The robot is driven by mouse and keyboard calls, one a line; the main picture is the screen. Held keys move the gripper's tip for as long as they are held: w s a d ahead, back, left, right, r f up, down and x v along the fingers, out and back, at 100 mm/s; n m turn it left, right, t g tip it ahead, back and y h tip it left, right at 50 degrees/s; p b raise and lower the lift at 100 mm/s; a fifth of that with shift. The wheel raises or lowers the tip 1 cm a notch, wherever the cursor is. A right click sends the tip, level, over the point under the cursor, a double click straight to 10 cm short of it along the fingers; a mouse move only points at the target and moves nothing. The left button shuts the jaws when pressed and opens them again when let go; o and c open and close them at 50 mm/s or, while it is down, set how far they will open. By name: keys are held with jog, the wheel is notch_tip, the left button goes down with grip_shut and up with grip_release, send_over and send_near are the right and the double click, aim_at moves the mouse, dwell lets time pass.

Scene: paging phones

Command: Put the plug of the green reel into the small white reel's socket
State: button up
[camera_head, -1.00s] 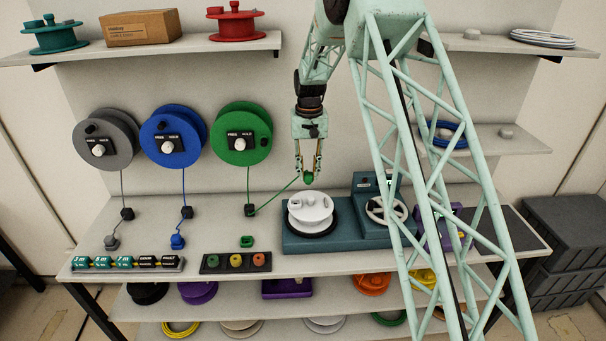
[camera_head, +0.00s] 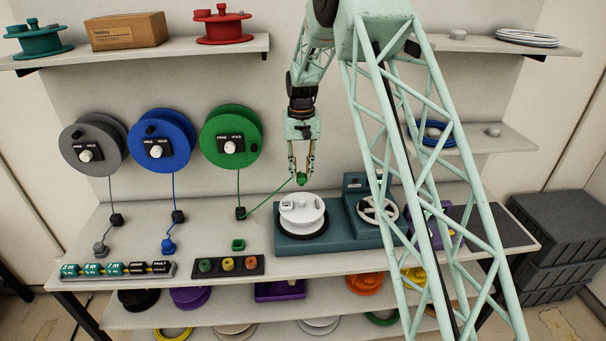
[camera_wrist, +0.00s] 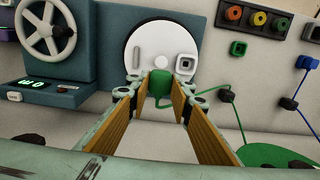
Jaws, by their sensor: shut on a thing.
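My gripper (camera_head: 301,172) is shut on the green plug (camera_head: 301,180) at its fingertips, which also shows between the fingers in the wrist view (camera_wrist: 160,84). A green cord (camera_head: 268,199) runs from the plug to a black block (camera_head: 240,213) below the green reel (camera_head: 218,124) on the wall. The small white reel (camera_head: 303,221) sits on a teal base, below the plug in the head view. Its square socket shows in the wrist view (camera_wrist: 185,64), right of the plug. The plug appears apart from the socket; the gap's depth is hard to judge.
A teal unit with a handwheel (camera_head: 378,208) and a lit display (camera_wrist: 35,84) stands right of the white reel. A green square socket (camera_head: 238,245) and a strip of coloured sockets (camera_head: 228,265) lie to its left. Grey (camera_head: 75,155) and blue (camera_head: 150,150) reels hang on the wall.

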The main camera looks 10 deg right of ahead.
jog(key=a, duration=0.6)
jog(key=shift+s+f+b, duration=0.3)
jog(key=shift+s, duration=0.15)
dwell(0.7)
jog(key=shift+a, duration=0.1)
jog(key=shift+f, duration=0.1)
dwell(0.5)
jog(key=shift+f+b, duration=1.15)
jog(key=shift+f, duration=1.25)
jog(key=shift+f+b, duration=0.65)
jog(key=shift+f, duration=0.65)
dwell(1.2)
jog(key=o, duration=0.8)
